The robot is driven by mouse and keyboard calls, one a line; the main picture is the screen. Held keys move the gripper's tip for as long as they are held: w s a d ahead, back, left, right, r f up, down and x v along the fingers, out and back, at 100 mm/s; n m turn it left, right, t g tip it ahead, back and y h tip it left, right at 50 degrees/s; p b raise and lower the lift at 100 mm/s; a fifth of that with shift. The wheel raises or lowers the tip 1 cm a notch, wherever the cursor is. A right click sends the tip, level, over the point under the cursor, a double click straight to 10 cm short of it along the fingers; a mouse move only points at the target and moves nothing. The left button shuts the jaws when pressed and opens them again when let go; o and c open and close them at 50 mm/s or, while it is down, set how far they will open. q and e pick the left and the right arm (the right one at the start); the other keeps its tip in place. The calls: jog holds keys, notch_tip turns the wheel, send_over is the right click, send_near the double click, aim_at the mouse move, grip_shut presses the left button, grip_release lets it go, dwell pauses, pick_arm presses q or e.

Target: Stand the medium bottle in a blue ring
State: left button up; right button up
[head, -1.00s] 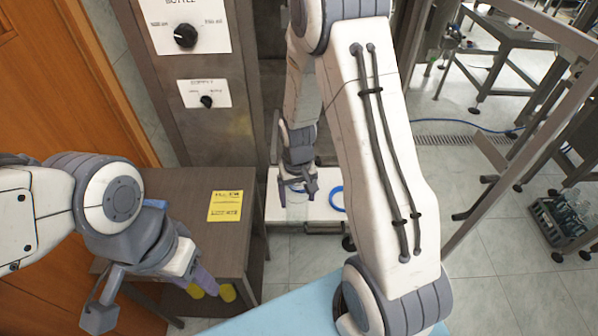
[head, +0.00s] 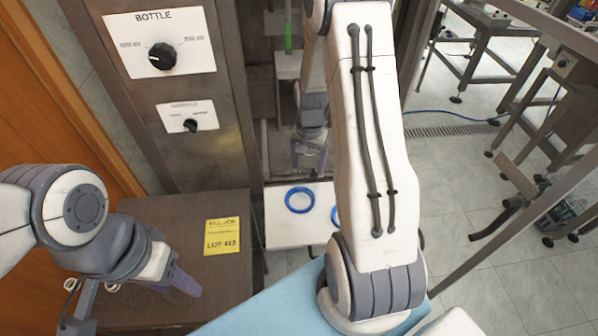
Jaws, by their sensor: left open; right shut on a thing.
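A blue ring (head: 300,199) lies on a white plate (head: 284,232) in the middle of the head view. A second blue ring (head: 334,216) shows only as a sliver beside my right arm. My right gripper (head: 308,166) is beyond the first ring in the picture, fingers pointing down. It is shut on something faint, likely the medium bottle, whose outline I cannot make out. Whether its base touches anything is hidden. My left gripper (head: 130,305) is open and empty over the brown table at the lower left.
A steel cabinet with dial labelled BOTTLE (head: 163,57) stands at the left. A yellow label (head: 222,236) lies on the brown table (head: 190,215). A green upright thing (head: 288,37) stands farther back. A light blue surface (head: 270,312) fills the bottom. Steel frames stand at the right.

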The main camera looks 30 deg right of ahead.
aim_at(299, 175)
jog(key=shift+w+a+f, duration=0.65)
jog(key=shift+w+a, duration=0.1)
jog(key=shift+w, duration=0.05)
jog(key=shift+w+a+f, duration=0.1)
jog(key=shift+f, duration=0.1)
notch_tip(299, 175, down, 3)
jog(key=shift+f+p, duration=0.15)
jog(key=shift+p, duration=0.6)
jog(key=shift+f, duration=0.25)
jog(key=shift+f, duration=0.15)
jog(key=o, duration=1.5)
jog(key=shift+o, duration=0.2)
